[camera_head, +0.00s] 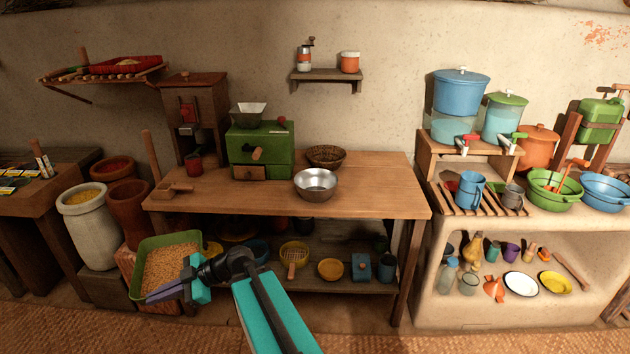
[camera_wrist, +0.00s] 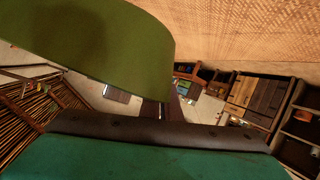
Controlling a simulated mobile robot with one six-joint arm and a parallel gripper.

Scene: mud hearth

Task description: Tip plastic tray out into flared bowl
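The plastic tray (camera_head: 140,259) is green, with a layer of tan grains in it. It is in front of the workbench's left end in the head view. Its green side fills the upper left of the wrist view (camera_wrist: 95,40). My gripper (camera_head: 163,292) is at the tray's near lower edge and appears shut on it; the exact contact is hard to see. The flared bowl (camera_head: 316,184) is shiny metal and stands upright near the workbench's front edge, right of and above the tray in the picture. It looks empty.
The wooden workbench (camera_head: 380,190) also bears a green mill (camera_head: 259,146), a woven basket (camera_head: 325,156) and a wooden scoop (camera_head: 172,190). Pots stand left of the tray, including a pale one (camera_head: 90,232). The bench's right end is clear.

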